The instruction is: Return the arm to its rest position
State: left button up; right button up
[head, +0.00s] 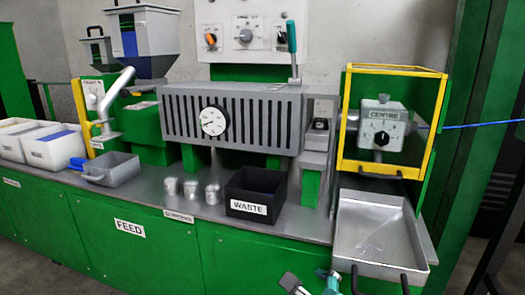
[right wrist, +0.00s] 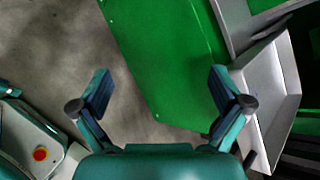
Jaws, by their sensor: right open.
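My right gripper (right wrist: 160,85) is open and empty in the right wrist view, its two teal fingers wide apart over grey floor and the green cabinet front. In the head view gripper parts (head: 312,284) show at the bottom edge, below the bench front and left of the metal tray; most of that arm is out of frame. My left gripper is not in view. The blue cable (head: 485,125) runs from the machine head marked CENTRE (head: 383,124) out to the right edge of the head view, apart from the gripper.
The metal tray (head: 345,225) with dark handles juts out at the bench's right end. A black WASTE bin (head: 249,208), several metal cups (head: 191,190) and a grey pan (head: 111,168) stand on the bench. A yellow-framed guard (head: 346,115) surrounds the machine head. Floor before the bench is clear.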

jog(key=d+f+n+g+h, duration=0.15)
jog(key=f+n, duration=0.35)
jog(key=f, duration=0.6)
jog(key=d+f+n+g, duration=0.3)
jog(key=f+n, duration=0.2)
jog(key=f, duration=0.6)
jog(key=s+f+n+g+y, duration=0.2)
jog(key=s+f+n+g, duration=0.3)
jog(key=s+f+n, duration=1)
notch_tip(320, 180, up, 34)
jog(key=s+m+p, duration=0.1)
jog(key=m+p, duration=0.1)
jog(key=p, duration=3.5)
jog(key=shift+s+a+m, duration=0.15)
jog(key=shift+m, duration=0.25)
